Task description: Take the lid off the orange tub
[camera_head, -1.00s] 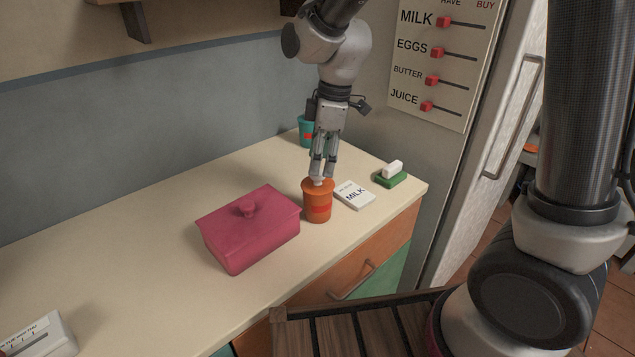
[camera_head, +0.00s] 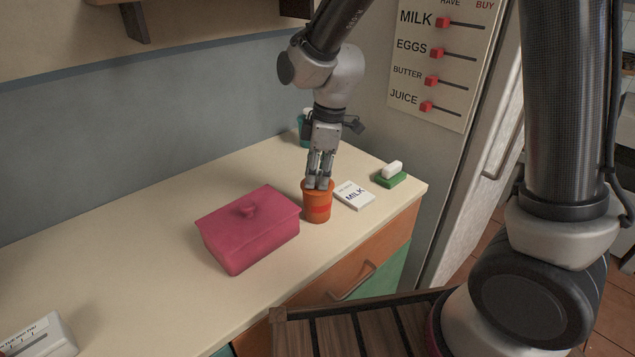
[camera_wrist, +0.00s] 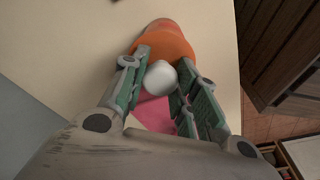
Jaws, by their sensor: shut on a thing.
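The orange tub (camera_head: 318,210) stands upright on the counter, with a red patch on its side. Its orange lid (camera_wrist: 172,42) shows in the wrist view, with a pale round knob (camera_wrist: 161,77) on it. My gripper (camera_head: 319,184) is directly above the tub, pointing down, with its fingers on either side of the knob. In the wrist view my gripper (camera_wrist: 160,82) is shut on the knob. The fingers hide the knob in the head view. The lid appears to sit on the tub; I cannot see a gap.
A pink lidded box (camera_head: 250,233) stands to the left of the tub. A white MILK card (camera_head: 354,196) lies close on the right, with a green dish holding a white block (camera_head: 391,173) beyond. A teal cup (camera_head: 304,132) stands behind. The counter's left part is mostly clear.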

